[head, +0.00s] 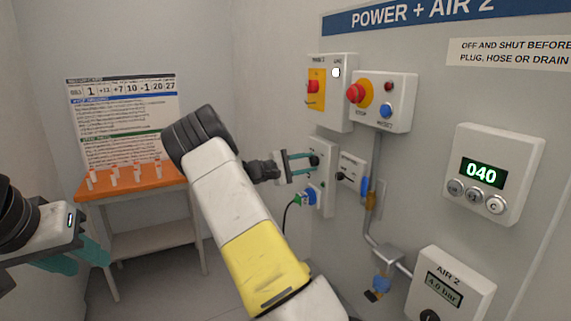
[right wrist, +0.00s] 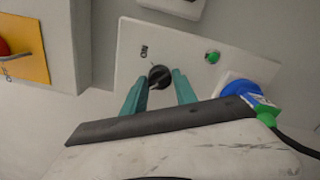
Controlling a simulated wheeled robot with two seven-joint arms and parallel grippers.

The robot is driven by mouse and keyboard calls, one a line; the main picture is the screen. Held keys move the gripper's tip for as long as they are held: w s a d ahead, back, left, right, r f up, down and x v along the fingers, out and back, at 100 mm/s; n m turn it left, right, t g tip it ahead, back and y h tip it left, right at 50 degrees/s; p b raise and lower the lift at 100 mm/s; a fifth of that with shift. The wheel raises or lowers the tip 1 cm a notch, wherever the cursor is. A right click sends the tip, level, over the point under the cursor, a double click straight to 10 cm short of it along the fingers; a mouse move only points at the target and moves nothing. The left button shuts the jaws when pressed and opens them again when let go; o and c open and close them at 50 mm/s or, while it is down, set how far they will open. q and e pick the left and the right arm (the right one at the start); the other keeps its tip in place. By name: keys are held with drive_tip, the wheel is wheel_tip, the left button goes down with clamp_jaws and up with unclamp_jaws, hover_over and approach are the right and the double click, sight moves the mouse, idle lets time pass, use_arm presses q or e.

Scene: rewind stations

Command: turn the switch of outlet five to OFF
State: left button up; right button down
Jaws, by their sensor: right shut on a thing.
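The switch (right wrist: 159,77) is a round black knob on a pale outlet box (right wrist: 182,42). In the right wrist view it sits between the teal fingers of my right gripper (right wrist: 160,92), which is shut on it. An ON label shows above and left of the knob; I cannot clearly tell which way the knob points. In the head view my right gripper (head: 302,162) reaches the switch (head: 314,160) from the left. The outlet's number is not readable. My left gripper (head: 78,258) is at the far left of the head view, its fingers apart and empty, away from the wall.
A blue plug (right wrist: 240,92) with a green collar and dark cable sits beside the switch, near a green lamp (right wrist: 212,57). A second box (head: 351,172) is close on the right. Red-button boxes (head: 383,101) hang above. An orange table (head: 130,183) with small bottles stands at left.

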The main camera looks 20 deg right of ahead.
drive_tip(key=c, duration=1)
unclamp_jaws()
drive_tip(key=a, duration=0.8)
drive_tip(key=shift+s, duration=0.3)
drive_tip(key=s+f+m+g+y, duration=0.1)
drive_tip(key=s+f+m+y, duration=0.1)
drive_tip(key=s+y, duration=0.45)
drive_tip(key=s+f+m+g+y, duration=0.15)
drive_tip(key=s+y, duration=0.25)
drive_tip(key=s, duration=0.5)
drive_tip(key=s+a+r+t+y, duration=0.2)
drive_tip(key=s+a+r+y, duration=0.1)
drive_tip(key=s+a, duration=0.3)
drive_tip(key=s+a+r+m+t+y, duration=0.1)
drive_tip(key=s+a+r+t+y, duration=0.1)
drive_tip(key=s+a, duration=0.5)
drive_tip(key=s+a+r+m+t+y, duration=0.1)
drive_tip(key=s+a+r+t+y, duration=0.2)
drive_tip(key=s+a, duration=0.3)
drive_tip(key=shift+s+a+r+t+y, duration=0.25)
drive_tip(key=shift+a+r+y, duration=0.1)
drive_tip(key=shift+y, duration=0.5)
